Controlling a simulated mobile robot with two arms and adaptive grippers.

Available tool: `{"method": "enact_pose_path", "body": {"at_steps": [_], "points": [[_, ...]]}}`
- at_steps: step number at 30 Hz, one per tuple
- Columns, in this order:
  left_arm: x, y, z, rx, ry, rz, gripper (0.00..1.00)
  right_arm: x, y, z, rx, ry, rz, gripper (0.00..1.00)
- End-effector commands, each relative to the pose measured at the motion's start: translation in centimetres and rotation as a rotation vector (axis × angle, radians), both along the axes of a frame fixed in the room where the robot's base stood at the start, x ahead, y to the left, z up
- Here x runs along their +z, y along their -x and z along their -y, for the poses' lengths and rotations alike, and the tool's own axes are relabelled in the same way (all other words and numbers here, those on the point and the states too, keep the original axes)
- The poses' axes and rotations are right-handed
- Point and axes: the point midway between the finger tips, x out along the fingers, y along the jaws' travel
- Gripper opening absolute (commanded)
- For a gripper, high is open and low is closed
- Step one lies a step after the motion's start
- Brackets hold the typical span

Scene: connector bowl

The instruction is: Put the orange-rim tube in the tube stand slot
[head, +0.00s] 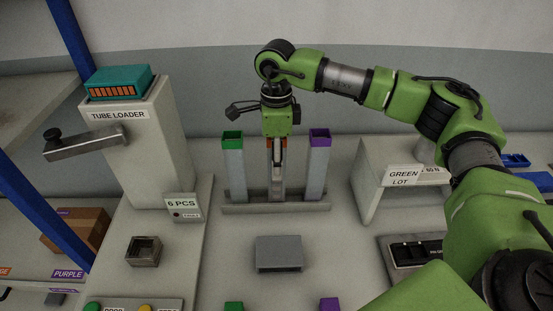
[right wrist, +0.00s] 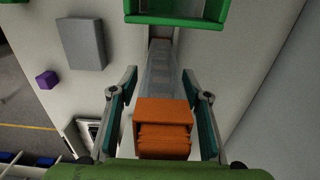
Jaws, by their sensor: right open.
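The orange-rim tube (head: 276,183) stands upright in the middle of the tube stand (head: 240,209), its foot at the stand's base. Its orange rim (right wrist: 163,120) lies between the fingers of my right gripper (right wrist: 165,105) in the right wrist view. The fingers are open on both sides of it, with gaps showing. In the head view my right gripper (head: 277,153) points down over the tube and hides much of its top. The green-rim tube (head: 234,170) stands at the left of the stand, the purple-rim tube (head: 317,170) at the right. My left gripper is not in view.
A grey block (head: 279,254) lies in front of the stand. The tube loader (head: 138,145) stands at the left, with a small open box (head: 143,251) before it. A white raised platform (head: 372,185) with a green lot sign stands to the right, near my arm.

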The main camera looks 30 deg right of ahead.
Motion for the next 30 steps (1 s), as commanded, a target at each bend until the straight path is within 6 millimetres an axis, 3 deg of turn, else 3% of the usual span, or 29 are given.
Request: {"method": "enact_pose_path", "body": {"at_steps": [5, 15, 21, 30], "points": [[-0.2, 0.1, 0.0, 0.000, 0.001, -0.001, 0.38, 1.1, -0.1, 0.0, 0.000, 0.000, 0.004, 0.44], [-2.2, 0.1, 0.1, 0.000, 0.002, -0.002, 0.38, 8.1, -0.1, -0.1, 0.001, -0.001, 0.005, 0.44], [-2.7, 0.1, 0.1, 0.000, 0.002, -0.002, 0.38, 11.2, -0.1, -0.1, 0.000, 0.000, 0.004, 0.44], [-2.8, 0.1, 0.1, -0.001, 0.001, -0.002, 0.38, 12.4, 0.0, 0.0, 0.000, -0.001, 0.000, 0.44]]}}
